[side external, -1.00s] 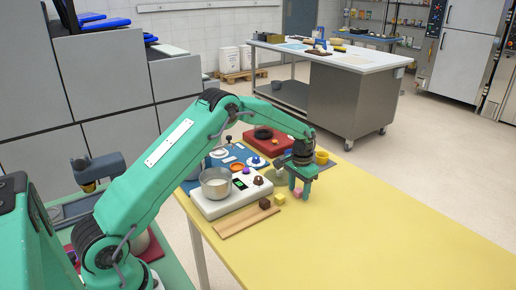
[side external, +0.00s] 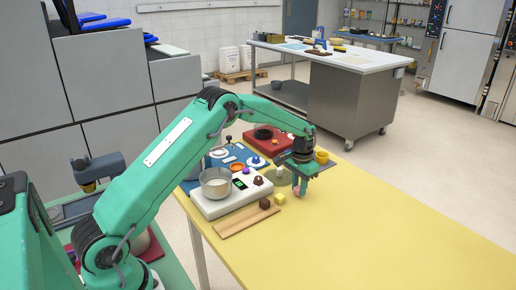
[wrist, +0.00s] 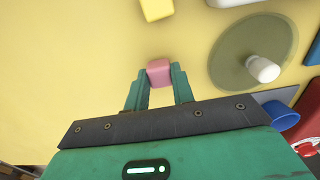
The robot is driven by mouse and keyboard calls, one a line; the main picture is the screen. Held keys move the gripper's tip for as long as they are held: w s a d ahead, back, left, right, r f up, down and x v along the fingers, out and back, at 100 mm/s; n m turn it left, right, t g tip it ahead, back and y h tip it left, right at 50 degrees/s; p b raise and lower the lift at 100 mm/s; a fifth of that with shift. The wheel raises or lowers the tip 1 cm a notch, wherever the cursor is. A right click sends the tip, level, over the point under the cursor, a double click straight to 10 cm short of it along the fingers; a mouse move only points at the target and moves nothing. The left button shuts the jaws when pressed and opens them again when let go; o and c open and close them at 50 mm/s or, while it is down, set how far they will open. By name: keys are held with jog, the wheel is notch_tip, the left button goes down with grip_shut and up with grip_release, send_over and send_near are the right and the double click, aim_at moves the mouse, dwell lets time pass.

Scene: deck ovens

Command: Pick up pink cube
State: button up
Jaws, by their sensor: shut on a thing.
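The pink cube (wrist: 159,72) is between the two fingertips of my gripper (wrist: 158,77) in the wrist view. The fingers are shut on it from both sides. In the side external view the pink cube (side external: 297,191) shows at the fingertips of my gripper (side external: 300,190), over the yellow table (side external: 390,230), partly hidden by a finger. I cannot tell for sure how far it is above the table.
A yellow cube (side external: 280,198) and a brown cube (side external: 265,203) are to the left, by a wooden board (side external: 235,222). The table's right side is clear.

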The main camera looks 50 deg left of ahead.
jog(key=shift+r, duration=0.55)
notch_tip(320, 180, up, 2)
jog(key=shift+r, duration=0.25)
jog(key=s+d+r, duration=0.4)
jog(key=d+r, duration=0.2)
jog(key=d, duration=0.4)
jog(key=shift+s+d+r, duration=0.25)
jog(key=shift+d+r, duration=0.05)
jog(key=shift+d, duration=0.1)
jog(key=shift+a, duration=0.1)
